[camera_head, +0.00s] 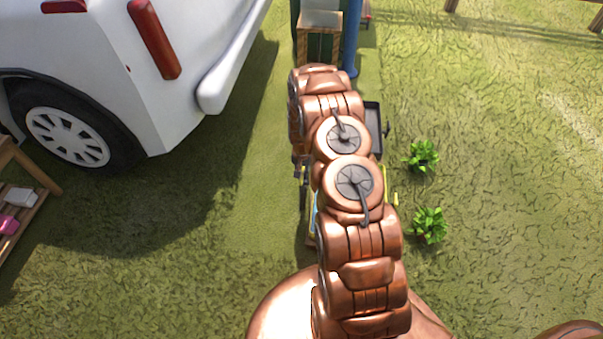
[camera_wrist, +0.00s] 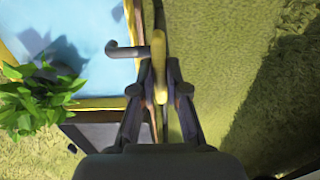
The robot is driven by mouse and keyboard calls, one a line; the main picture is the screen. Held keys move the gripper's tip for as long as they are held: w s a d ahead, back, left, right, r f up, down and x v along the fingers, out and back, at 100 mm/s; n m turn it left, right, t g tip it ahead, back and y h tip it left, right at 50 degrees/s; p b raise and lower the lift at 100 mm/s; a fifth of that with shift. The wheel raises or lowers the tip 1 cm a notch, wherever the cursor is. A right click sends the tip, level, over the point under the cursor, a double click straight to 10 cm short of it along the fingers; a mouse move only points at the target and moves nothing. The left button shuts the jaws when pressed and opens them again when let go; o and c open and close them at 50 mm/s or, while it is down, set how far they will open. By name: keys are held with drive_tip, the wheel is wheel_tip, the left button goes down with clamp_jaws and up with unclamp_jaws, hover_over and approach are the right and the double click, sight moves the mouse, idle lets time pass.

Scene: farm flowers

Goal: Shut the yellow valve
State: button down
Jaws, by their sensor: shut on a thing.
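The yellow valve (camera_wrist: 159,68) is a narrow yellow handle in the upper middle of the wrist view, seen end-on between my fingertips. My gripper (camera_wrist: 159,92) has its two dark fingers on either side of the valve and is shut on it. A grey bent pipe (camera_wrist: 127,51) sticks out to the left beside the valve, above a light blue surface (camera_wrist: 85,22) with a yellow edge. In the head view my copper-coloured arm covers the valve and most of what surrounds it.
A leafy plant (camera_wrist: 38,97) is close on the left in the wrist view. In the head view, a white vehicle (camera_head: 190,45) stands at upper left, a wooden shelf (camera_head: 38,215) at far left, and two small plants (camera_head: 421,156) (camera_head: 430,226) right of my arm. Grass at right is open.

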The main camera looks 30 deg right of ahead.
drive_tip(key=c, duration=1.2)
unclamp_jaws()
drive_tip(key=shift+r, duration=6)
